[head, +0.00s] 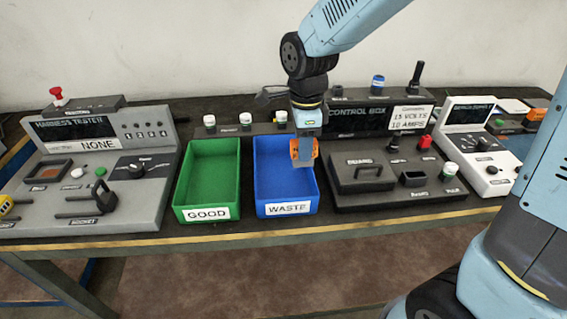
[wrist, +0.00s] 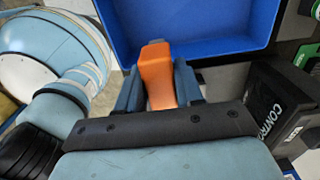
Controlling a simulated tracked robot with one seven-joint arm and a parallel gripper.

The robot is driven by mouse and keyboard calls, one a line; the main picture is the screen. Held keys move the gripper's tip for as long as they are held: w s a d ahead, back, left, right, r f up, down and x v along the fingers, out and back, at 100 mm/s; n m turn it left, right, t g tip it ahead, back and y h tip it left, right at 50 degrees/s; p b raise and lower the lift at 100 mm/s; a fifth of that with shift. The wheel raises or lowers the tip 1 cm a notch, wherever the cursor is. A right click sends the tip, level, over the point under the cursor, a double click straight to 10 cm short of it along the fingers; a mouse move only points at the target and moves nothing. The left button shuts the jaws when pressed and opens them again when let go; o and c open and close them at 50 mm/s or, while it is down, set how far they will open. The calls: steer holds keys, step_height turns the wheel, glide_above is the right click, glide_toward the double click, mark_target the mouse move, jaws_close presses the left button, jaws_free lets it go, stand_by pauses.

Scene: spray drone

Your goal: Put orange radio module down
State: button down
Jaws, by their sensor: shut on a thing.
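The orange radio module (wrist: 157,75) is held between the fingers of my gripper (wrist: 158,85) in the wrist view. In the head view the orange module (head: 315,149) shows at the end of my gripper (head: 303,152), over the right part of the blue WASTE bin (head: 287,209). My gripper is shut on the module. The blue bin's wall (wrist: 120,30) also shows beyond the module in the wrist view. The bin's visible floor looks empty. How high the module is above the bin floor is hard to tell.
A green GOOD bin (head: 207,214) stands left of the blue bin and looks empty. A grey harness tester (head: 100,165) is at the left. The dark control box (head: 390,185) stands close to the right of the blue bin, with a white device (head: 480,150) beyond it.

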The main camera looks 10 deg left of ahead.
steer(key=w+a+f, duration=0.1)
steer(key=f, duration=0.1)
steer(key=w+a+f, duration=0.1)
steer(key=a+f, duration=0.1)
steer(key=w+a+f, duration=0.2)
steer(key=f, duration=0.1)
steer(key=shift+a, duration=0.2)
steer(key=shift+f, duration=1.35)
steer(key=shift+f, duration=0.1)
steer(key=c, duration=0.7)
jaws_free()
steer(key=shift+c, duration=0.2)
step_height(320, 180, up, 12)
